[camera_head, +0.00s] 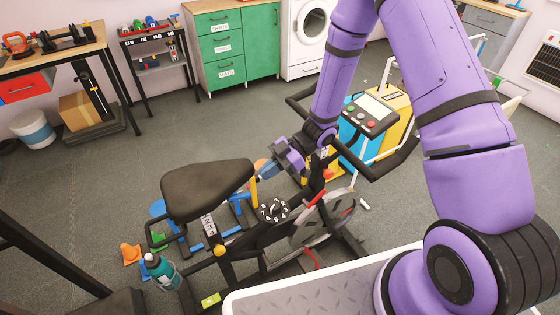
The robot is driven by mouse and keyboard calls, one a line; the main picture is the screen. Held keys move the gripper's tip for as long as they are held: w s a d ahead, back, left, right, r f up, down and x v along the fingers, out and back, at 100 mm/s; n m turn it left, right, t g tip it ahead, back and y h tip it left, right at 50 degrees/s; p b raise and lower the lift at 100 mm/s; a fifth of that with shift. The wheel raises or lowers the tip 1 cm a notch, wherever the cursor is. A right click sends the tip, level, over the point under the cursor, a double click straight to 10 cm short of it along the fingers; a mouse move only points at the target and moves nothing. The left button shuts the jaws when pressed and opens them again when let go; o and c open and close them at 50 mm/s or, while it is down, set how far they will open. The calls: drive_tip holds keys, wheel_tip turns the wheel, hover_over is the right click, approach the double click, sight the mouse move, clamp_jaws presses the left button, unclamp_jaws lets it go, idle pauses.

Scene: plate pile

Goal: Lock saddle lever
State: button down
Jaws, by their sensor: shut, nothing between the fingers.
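The exercise bike's dark saddle (208,189) is at the centre left. A yellow upright part (253,190) shows beside the saddle's right edge; I cannot tell whether it is the saddle lever. A yellow round knob (219,251) sits on the frame below the saddle. My gripper (270,168) is just right of the saddle, above the bike frame, pointing left. It is shut and empty. Its fingertips are small and partly lost against blue and orange shapes near the saddle, so I cannot tell whether they touch anything.
The bike's console (370,113) and handlebars stand right of my gripper, close to my arm. The flywheel (322,221) is below. A teal bottle (163,272) and orange cone (131,254) are at lower left. Open grey floor lies behind the saddle.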

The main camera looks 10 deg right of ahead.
sight(248, 195)
drive_tip(key=a+f, duration=0.1)
drive_tip(key=f, duration=0.1)
drive_tip(key=s+a+f, duration=0.1)
drive_tip(key=a, duration=0.1)
drive_tip(key=shift+f, duration=0.35)
drive_tip(key=shift+a+f, duration=0.25)
drive_tip(key=shift+f, duration=0.25)
drive_tip(key=shift+f, duration=0.1)
drive_tip(key=shift+f+y, duration=0.15)
drive_tip(key=shift+y, duration=0.25)
